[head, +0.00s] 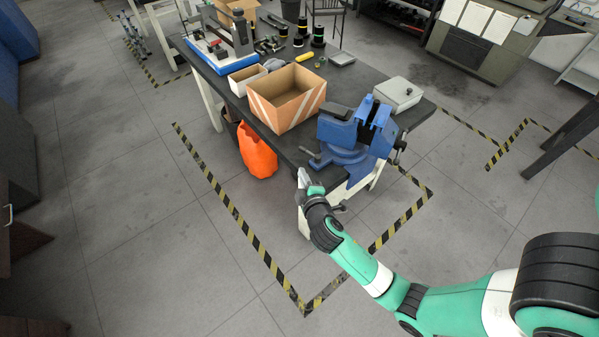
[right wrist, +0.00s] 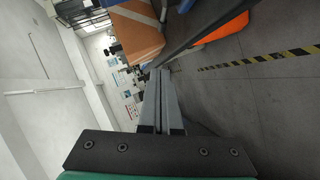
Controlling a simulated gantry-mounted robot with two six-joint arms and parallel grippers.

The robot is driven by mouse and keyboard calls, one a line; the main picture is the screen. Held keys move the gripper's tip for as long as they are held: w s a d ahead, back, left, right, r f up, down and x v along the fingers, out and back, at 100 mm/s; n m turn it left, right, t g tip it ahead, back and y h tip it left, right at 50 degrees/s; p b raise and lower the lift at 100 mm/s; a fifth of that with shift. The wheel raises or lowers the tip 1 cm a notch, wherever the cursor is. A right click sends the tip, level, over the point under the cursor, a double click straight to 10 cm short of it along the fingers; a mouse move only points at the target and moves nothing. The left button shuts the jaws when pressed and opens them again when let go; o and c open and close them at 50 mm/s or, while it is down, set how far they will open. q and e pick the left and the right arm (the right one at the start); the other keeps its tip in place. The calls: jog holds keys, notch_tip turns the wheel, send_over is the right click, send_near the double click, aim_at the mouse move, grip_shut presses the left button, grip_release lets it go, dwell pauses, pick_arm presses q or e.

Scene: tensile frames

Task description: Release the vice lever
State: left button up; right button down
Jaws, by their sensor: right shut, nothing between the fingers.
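A blue bench vice (head: 343,157) stands on the front corner of the dark workbench in the head view. A small dark lever (head: 309,153) sticks out to the left at its base, and another dark handle part (head: 398,150) shows on its right side. I cannot tell which is the lever of the task. My right gripper (head: 303,176) is below and in front of the left lever, near the bench's front edge, apart from the vice as far as I see. Its grey fingers are together and empty in the right wrist view (right wrist: 161,74). My left gripper is out of view.
The bench top (head: 285,146) also holds an open cardboard box (head: 285,112), a grey metal box (head: 399,94) and several small items. An orange bag (head: 257,152) hangs beside the bench front. Striped tape (head: 240,222) marks clear floor.

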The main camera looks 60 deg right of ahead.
aim_at(310, 154)
jog(key=b+x, duration=0.1)
jog(key=x, duration=0.3)
jog(key=s+d+b+x, duration=0.1)
jog(key=x, duration=0.3)
jog(key=s+f+b+x, duration=0.1)
jog(key=b+x, duration=0.1)
jog(key=x, duration=0.2)
jog(key=shift+w+d+f, duration=0.1)
jog(key=shift+w+d, duration=0.1)
jog(key=shift+d, duration=0.45)
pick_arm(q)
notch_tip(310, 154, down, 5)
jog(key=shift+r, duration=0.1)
pick_arm(e)
jog(key=shift+d, duration=0.1)
jog(key=shift+w+d, duration=0.35)
jog(key=shift+d, duration=0.55)
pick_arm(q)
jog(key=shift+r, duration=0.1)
pick_arm(e)
jog(key=shift+a, duration=0.15)
